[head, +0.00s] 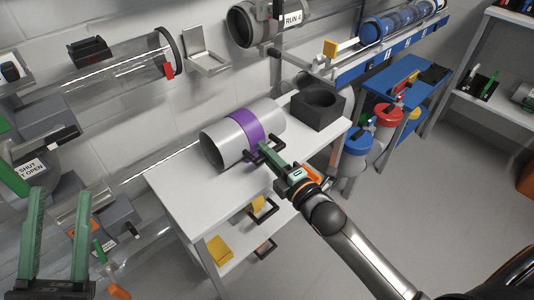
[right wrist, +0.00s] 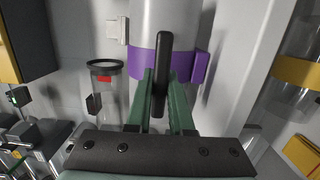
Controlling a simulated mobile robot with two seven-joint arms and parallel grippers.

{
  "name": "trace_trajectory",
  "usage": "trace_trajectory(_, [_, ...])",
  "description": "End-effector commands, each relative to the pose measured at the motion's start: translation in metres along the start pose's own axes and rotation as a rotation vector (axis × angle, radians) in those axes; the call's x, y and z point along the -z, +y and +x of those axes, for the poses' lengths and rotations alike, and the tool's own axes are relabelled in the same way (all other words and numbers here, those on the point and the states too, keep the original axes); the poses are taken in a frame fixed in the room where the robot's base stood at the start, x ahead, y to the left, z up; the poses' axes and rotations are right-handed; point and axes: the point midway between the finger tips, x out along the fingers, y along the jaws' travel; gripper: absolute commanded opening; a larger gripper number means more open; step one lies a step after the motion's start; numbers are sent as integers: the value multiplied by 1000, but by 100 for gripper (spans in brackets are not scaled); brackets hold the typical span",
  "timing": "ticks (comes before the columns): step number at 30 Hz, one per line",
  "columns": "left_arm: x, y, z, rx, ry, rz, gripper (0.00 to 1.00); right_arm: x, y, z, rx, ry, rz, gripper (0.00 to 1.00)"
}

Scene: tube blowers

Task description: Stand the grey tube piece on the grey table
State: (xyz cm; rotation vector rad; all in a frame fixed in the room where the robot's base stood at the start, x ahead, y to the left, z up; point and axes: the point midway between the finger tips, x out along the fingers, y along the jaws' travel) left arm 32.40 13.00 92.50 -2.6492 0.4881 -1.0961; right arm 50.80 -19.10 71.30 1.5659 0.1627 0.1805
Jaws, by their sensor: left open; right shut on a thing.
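The grey tube piece (head: 226,143) has a purple band (head: 245,128) and a black handle (head: 262,154). It lies on its side over the grey table (head: 180,197), its open end facing left. I cannot tell whether it touches the top. My right gripper (head: 268,152) is shut on the handle. In the right wrist view the black handle (right wrist: 161,75) sits between the green fingers (right wrist: 162,90), with the purple band (right wrist: 148,64) behind. My left gripper (head: 58,194) is open and empty at the lower left, away from the table.
A black block with a round hole (head: 318,105) stands at the table's far right end. Clear tubing (head: 120,75) runs along the wall behind. Yellow pieces (head: 219,249) lie on the table's lower shelf. A blue table (head: 395,78) stands beyond on the right.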

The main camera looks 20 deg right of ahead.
Motion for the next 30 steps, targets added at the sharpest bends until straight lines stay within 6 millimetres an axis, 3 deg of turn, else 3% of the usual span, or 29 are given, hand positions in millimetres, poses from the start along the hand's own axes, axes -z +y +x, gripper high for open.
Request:
trace_trajectory(9, [3,0,0,-1,14,3,46,0,0,0,-5,1,1,0])
trace_trajectory(10, [4,0,0,-1,17,4,46,0,-2,0,1,0,1,22])
trace_trajectory(18, [4,0,0,-1,16,4,46,0,-2,0,0,0,1,50])
trace_trajectory(27, [3,0,1,0,10,1,46,0,1,0,0,0,0,50])
trace_trajectory(30, [-1,-1,2,2,-15,-6,46,0,0,-9,3,0,1,50])
